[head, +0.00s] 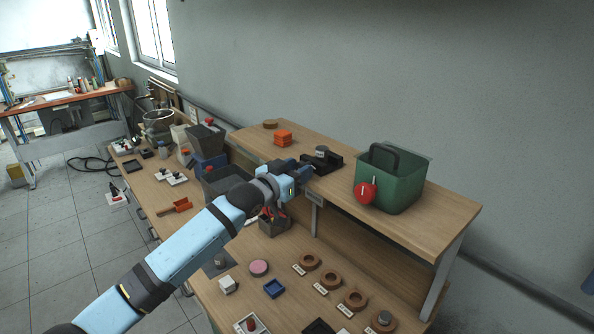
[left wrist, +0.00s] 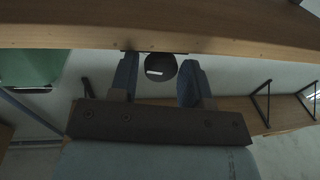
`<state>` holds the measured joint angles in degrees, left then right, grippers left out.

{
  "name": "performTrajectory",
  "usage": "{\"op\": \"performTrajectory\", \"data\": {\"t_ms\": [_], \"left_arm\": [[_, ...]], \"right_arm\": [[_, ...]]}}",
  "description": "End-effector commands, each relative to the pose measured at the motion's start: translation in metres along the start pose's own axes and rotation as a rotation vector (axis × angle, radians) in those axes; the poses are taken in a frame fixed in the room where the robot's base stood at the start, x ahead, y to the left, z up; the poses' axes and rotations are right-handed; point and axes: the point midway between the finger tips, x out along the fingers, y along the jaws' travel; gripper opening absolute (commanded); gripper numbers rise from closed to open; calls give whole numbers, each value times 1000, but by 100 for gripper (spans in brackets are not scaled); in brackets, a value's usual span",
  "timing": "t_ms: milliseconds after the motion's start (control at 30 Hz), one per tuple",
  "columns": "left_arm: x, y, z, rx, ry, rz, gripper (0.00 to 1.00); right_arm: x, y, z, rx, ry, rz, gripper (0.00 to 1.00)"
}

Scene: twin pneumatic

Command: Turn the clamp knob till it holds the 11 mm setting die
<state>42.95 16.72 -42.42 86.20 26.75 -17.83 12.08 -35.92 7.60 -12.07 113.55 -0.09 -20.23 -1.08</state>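A black clamp block (head: 329,162) sits on the raised wooden shelf, with a grey cylinder (head: 321,151) standing in it that looks like the die; its size cannot be read. My left gripper (head: 301,172) reaches the clamp's front left side. In the left wrist view the clamp knob (left wrist: 160,67) is a dark round face with a pale mark. The two blue fingers of my left gripper (left wrist: 159,82) stand either side of it, apart, with a gap at the left finger; contact at the right finger is unclear. My right gripper is not in view.
A green bin (head: 402,188) with a red round tag stands right of the clamp on the shelf (head: 449,212). Orange blocks (head: 283,137) lie behind left. Below, several labelled wooden rings (head: 330,280) line the bench; one holds a grey cylinder (head: 384,317).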

Motion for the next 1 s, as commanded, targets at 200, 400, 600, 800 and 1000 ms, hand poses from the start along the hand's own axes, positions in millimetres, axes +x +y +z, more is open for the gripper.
{"op": "performTrajectory", "data": {"t_ms": [200, 400, 600, 800, 1000], "left_arm": [[-1, 0, 0, -1, 1, 0, 44], [-21, -1, 2, -1, 2, 0, 44], [-66, -1, 4, 0, 1, 0, 44], [-109, 0, 3, 1, 0, 0, 44], [-133, 0, 1, 1, 0, 0, 44]], "right_arm": [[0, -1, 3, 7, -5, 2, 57], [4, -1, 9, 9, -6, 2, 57], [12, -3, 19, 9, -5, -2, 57], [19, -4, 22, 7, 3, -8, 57], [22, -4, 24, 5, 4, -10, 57]]}}
